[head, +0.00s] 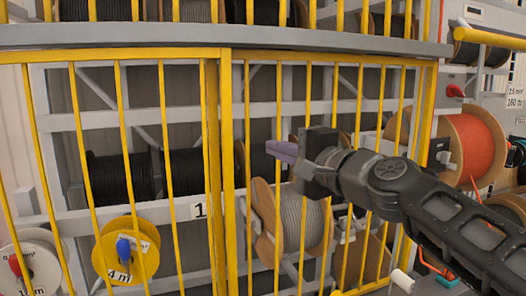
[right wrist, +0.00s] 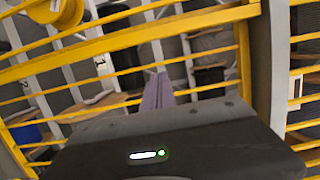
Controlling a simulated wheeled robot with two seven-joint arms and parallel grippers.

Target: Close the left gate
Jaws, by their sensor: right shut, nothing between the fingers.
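The left gate (head: 165,150) is a yellow barred panel on the left of the head view, in front of the reel rack. Its right edge stands close beside the right gate (head: 300,55), another yellow barred panel. My right gripper (head: 275,150) is shut and empty, with purple fingers, in front of the right gate, just right of where the two gates meet. In the right wrist view the fingers (right wrist: 158,92) point toward yellow bars. I cannot tell whether they touch a bar. My left gripper is out of view.
Behind the bars are a grey cable reel (head: 300,218), a yellow reel (head: 125,250), a white reel (head: 30,265) and dark reels (head: 110,178). An orange cable reel (head: 468,145) is at the right. A grey beam (head: 200,36) runs above the gates.

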